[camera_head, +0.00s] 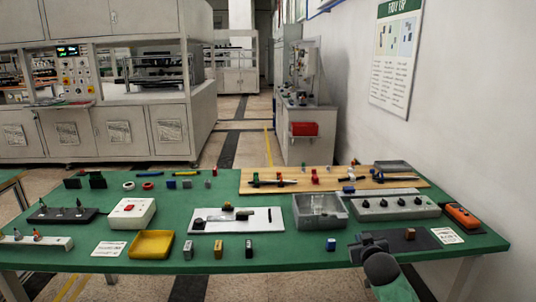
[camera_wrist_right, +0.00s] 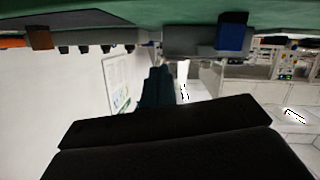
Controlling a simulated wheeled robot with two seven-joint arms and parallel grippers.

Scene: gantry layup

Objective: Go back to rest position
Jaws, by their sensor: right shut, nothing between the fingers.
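My right gripper (camera_head: 358,248) is dark and shows at the front right edge of the green table (camera_head: 290,259), with my arm coming in from below. It is shut and empty. The right wrist view is upside down; there the shut fingers (camera_wrist_right: 158,82) point away beyond the wide black gripper body, near the table edge. A small blue block (camera_head: 331,244) stands just left of the gripper; a blue block also shows in the wrist view (camera_wrist_right: 233,36). My left gripper is not in view.
A dark mat (camera_head: 390,244) with a brown block (camera_head: 410,234) lies right of the gripper. A grey bin (camera_head: 320,212), a grey knobbed box (camera_head: 395,207), a yellow tray (camera_head: 151,244) and several small blocks stand on the table. A white wall (camera_head: 450,120) closes the right side.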

